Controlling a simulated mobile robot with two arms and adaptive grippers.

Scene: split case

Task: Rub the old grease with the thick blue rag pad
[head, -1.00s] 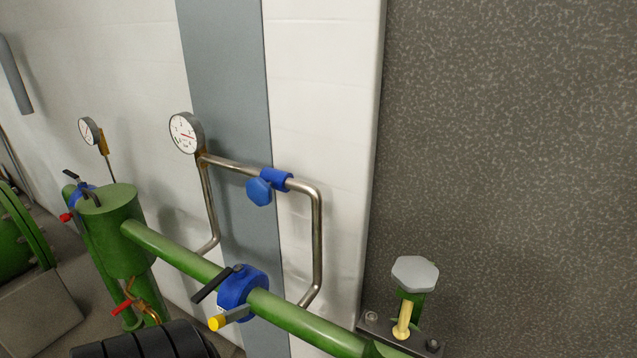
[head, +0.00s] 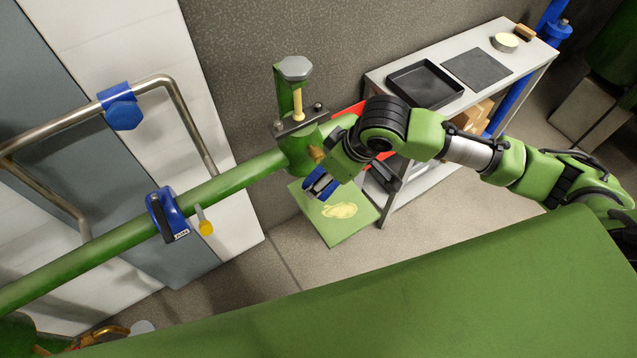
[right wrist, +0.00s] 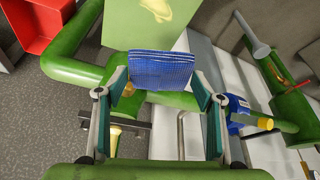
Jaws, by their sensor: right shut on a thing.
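The thick blue rag pad (right wrist: 162,70) is pinched between the two fingers of my right gripper (right wrist: 158,82) in the right wrist view. In the head view, my right gripper (head: 330,183) and the blue pad (head: 315,182) are partly covered by my wrist. The old grease is a pale yellow smear (head: 340,210) on a square green panel (head: 331,232). The pad shows by the panel's upper edge, up and left of the smear. In the right wrist view the grease (right wrist: 158,9) lies beyond the pad, apart from it in the picture. My left gripper is out of view.
A green pipe (head: 237,180) with a blue valve (head: 165,215) runs left of the panel. A grey bench (head: 470,102) holds a black tray (head: 425,83), a dark mat (head: 477,68) and a round tin (head: 505,42). A red bin (right wrist: 35,25) stands near the panel.

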